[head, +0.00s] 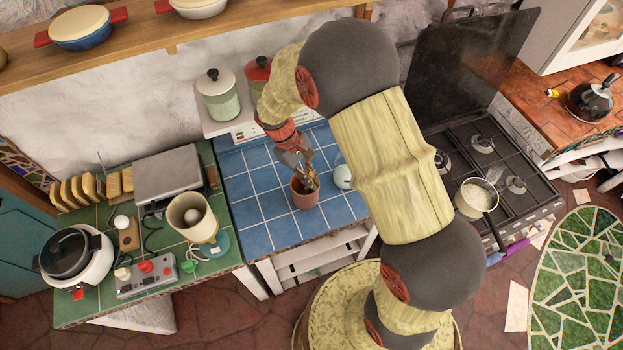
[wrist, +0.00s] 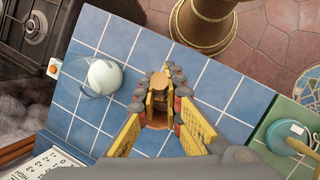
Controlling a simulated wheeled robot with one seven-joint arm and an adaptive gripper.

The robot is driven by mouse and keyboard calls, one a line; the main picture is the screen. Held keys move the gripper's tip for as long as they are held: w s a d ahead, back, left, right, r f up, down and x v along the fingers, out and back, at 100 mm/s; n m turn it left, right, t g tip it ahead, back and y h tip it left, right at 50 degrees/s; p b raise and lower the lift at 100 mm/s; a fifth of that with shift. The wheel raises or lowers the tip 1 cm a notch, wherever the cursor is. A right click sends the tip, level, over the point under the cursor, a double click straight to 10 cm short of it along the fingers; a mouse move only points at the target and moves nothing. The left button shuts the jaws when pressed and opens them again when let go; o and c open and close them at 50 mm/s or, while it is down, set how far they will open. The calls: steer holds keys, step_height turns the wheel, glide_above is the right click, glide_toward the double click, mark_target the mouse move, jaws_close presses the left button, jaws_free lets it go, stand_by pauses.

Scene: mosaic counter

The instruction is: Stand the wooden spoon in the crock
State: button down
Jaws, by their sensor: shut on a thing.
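The terracotta crock (head: 305,194) stands upright on the blue tiled counter in the head view. My gripper (head: 296,160) points down right at its mouth, with dark fingers over the rim. In the wrist view my gripper (wrist: 161,97) has its yellow fingers closed on a brown wooden piece, which I take for the wooden spoon (wrist: 158,83). A bit of the crock (wrist: 152,143) shows below and between the fingers. The fingers hide most of the spoon and the crock's inside, so I cannot tell how deep the spoon sits or whether it touches the crock.
A pale round kitchen item (head: 342,176) stands just right of the crock; it also shows in the wrist view (wrist: 105,75). Canisters (head: 219,95) stand behind on a ledge. The stove (head: 480,165) lies right, a green tiled counter (head: 100,215) left. Blue tiles left of the crock are clear.

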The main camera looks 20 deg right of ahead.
steer(key=c, duration=1.9)
jaws_free()
steer(key=shift+o, duration=0.9)
steer(key=o, duration=0.7)
steer(key=shift+c, duration=0.2)
steer(key=shift+r+p, duration=3.25)
steer(key=shift+r, duration=1.8)
